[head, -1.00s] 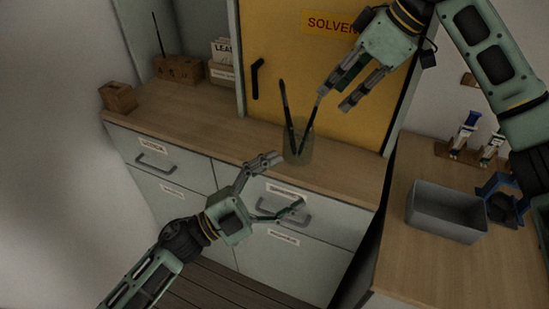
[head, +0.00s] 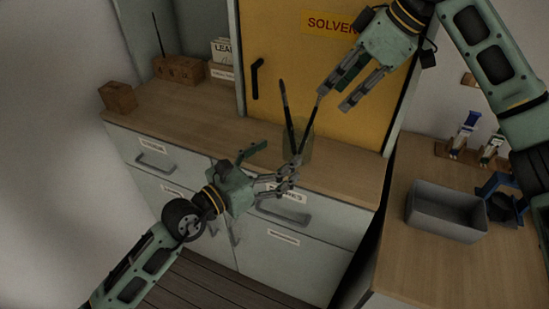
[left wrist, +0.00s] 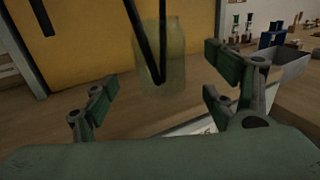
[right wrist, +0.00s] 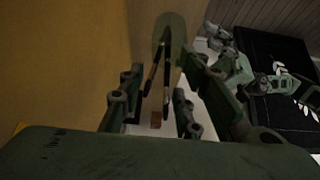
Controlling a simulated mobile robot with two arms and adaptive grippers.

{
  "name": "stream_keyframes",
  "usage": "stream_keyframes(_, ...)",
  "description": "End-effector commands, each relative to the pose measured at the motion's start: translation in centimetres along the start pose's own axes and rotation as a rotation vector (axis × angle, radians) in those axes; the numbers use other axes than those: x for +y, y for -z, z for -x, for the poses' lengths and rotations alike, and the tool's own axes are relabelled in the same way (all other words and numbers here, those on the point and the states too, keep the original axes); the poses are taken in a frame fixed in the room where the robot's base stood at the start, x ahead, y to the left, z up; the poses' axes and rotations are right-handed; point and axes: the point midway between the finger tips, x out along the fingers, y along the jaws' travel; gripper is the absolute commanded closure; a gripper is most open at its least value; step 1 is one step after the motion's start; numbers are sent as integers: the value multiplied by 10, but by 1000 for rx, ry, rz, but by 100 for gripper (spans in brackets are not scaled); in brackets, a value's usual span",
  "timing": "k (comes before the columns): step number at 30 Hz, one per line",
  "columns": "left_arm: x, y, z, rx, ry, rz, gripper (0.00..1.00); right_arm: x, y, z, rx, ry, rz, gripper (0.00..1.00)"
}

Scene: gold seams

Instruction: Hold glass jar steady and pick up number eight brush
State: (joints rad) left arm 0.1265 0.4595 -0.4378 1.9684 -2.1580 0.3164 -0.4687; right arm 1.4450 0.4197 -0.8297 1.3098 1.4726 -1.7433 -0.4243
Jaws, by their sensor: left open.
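The glass jar (head: 305,151), see-through and greenish, stands at the front of the wooden counter. It also shows in the left wrist view (left wrist: 172,76). Two dark brushes lean apart in it: a left brush (head: 287,104) and a right brush (head: 310,117). I cannot read a number on either. My left gripper (head: 279,163) is open at the jar's near side; in the left wrist view the jar appears between and beyond its fingers. My right gripper (head: 335,97) is open above and right of the jar, its fingertips close to the right brush's top.
A yellow solvent cabinet door (head: 340,60) stands behind the jar. Drawers (head: 285,213) lie below the counter edge. A grey bin (head: 446,214) sits on the right bench. A wooden block (head: 118,97) and wooden box (head: 178,69) are at the left; the counter between is clear.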

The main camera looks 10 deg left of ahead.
Motion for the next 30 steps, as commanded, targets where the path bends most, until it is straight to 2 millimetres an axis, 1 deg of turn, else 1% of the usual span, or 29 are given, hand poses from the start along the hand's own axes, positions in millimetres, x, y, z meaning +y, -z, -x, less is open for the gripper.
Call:
stream_keyframes(5,0,-1,-22,-3,-1,-8,22,0,0,0,0,0,0,69)
stream_keyframes(9,0,-1,-44,-1,-1,-7,22,0,0,0,0,0,0,69)
stream_keyframes(15,0,-1,-68,-1,0,-4,22,0,0,0,0,0,0,69)
stream_keyframes(19,0,0,-74,0,-1,-5,22,0,0,0,0,0,0,69)
stream_keyframes(27,0,0,-76,0,-1,-5,22,0,0,0,0,0,0,69)
stream_keyframes(30,0,0,-75,0,0,-4,31,0,0,0,0,0,0,69)
